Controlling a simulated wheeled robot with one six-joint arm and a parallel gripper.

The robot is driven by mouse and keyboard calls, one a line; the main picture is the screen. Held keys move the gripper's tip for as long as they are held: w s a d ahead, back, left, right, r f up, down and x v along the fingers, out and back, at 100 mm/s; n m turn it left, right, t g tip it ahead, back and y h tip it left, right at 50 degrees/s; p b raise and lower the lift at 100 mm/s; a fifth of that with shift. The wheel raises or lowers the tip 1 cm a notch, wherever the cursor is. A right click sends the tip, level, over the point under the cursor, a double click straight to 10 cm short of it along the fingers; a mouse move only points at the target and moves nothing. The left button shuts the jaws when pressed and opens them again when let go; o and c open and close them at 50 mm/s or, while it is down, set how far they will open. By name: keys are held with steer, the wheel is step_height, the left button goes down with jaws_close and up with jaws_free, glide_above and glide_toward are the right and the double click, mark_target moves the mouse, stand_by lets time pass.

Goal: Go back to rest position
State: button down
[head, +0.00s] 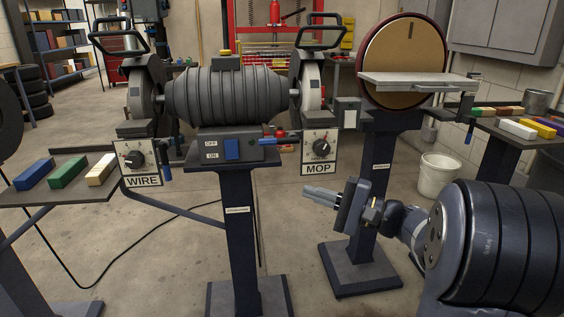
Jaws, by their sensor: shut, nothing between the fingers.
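My gripper (322,194) is at the lower right of centre in the head view. Its fingers are together, point left and hold nothing. It is in front of the disc sander's pedestal in the picture and right of the grinder's pedestal, apart from the switches. The double-ended grinder (228,95) stands on a dark pedestal at centre left. Its OFF/ON switch box (232,148) is on the front. A WIRE dial (135,158) is on the left and a MOP dial (320,147) on the right.
The disc sander (405,62) with a flat work table (418,82) stands right of the grinder. A left shelf (45,188) holds coloured bars, and a right bench (510,128) holds more. A white bucket (438,176) stands on the floor. A black cable (130,255) crosses open floor.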

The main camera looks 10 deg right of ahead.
steer(key=w+a+r+n+g+h+p, duration=0.1)
steer(key=w+a+n+g+h+p, duration=0.15)
steer(key=w+a+h+p, duration=0.4)
steer(key=d+r+n+h+p, duration=0.1)
steer(key=d+h+p, duration=0.1)
steer(key=p, duration=0.2)
steer(key=d+r+n+g+h+p, duration=0.1)
steer(key=h+p, duration=0.1)
steer(key=p, duration=0.3)
steer(key=d+r+n+h+p, duration=0.1)
steer(key=d+r+h+p, duration=0.1)
steer(key=p, duration=0.3)
steer(key=shift+s+d, duration=0.1)
steer(key=shift+d, duration=0.25)
steer(key=shift+d+n, duration=0.1)
steer(key=shift+n, duration=0.15)
stand_by(0.6)
